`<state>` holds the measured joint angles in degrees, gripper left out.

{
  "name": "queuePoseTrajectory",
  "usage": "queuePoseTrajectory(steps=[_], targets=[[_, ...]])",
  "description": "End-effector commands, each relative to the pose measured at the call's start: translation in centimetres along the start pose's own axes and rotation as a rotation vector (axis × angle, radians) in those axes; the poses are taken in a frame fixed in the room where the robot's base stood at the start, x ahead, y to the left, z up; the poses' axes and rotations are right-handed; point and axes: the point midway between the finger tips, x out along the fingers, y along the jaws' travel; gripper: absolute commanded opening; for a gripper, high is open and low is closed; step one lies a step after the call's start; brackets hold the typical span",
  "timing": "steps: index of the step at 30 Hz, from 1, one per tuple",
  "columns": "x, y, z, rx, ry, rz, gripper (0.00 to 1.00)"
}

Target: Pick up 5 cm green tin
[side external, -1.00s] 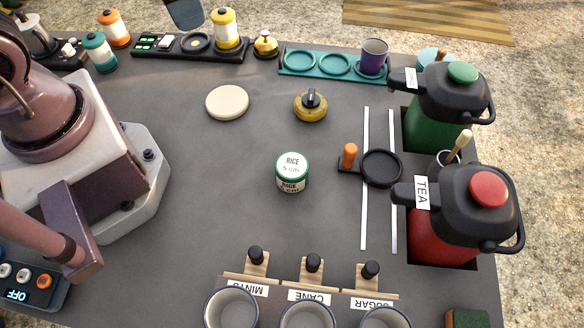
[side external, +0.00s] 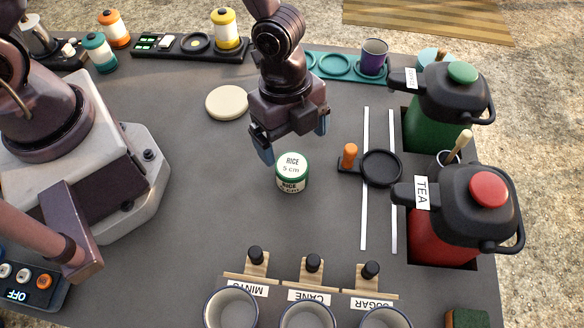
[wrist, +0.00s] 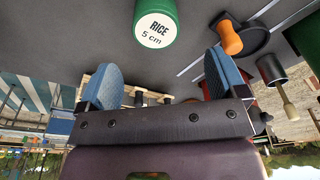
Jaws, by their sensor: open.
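The green tin (side external: 291,174) stands upright on the grey surface near the middle in the side view. It has a white lid reading "RICE 5 cm" and a green rim. It also shows at the top of the wrist view (wrist: 155,27). My gripper (side external: 294,142) is open and empty, with its blue fingers spread above and just behind the tin. In the wrist view the two blue fingers (wrist: 162,78) are apart and the tin is beyond them, not between them.
A black round holder (side external: 381,169) with an orange handle (side external: 349,155) lies right of the tin. A cream disc (side external: 227,102) lies behind left. A red TEA flask (side external: 455,225) and green flask (side external: 440,125) stand right. Cups (side external: 231,308) line the front. The surface left of the tin is clear.

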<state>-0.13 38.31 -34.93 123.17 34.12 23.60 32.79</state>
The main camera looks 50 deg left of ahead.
Motion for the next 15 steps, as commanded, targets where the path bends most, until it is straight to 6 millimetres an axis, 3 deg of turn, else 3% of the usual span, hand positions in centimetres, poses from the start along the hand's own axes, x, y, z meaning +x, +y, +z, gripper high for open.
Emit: queuePoseTrajectory(steps=[4,11,15], targets=[[2.7,0.1,0.0,0.001,-0.002,0.003,0.91],[4.3,0.1,0.1,-0.003,-0.002,0.001,0.91],[6.3,0.4,0.4,-0.001,-0.004,0.004,0.91]])
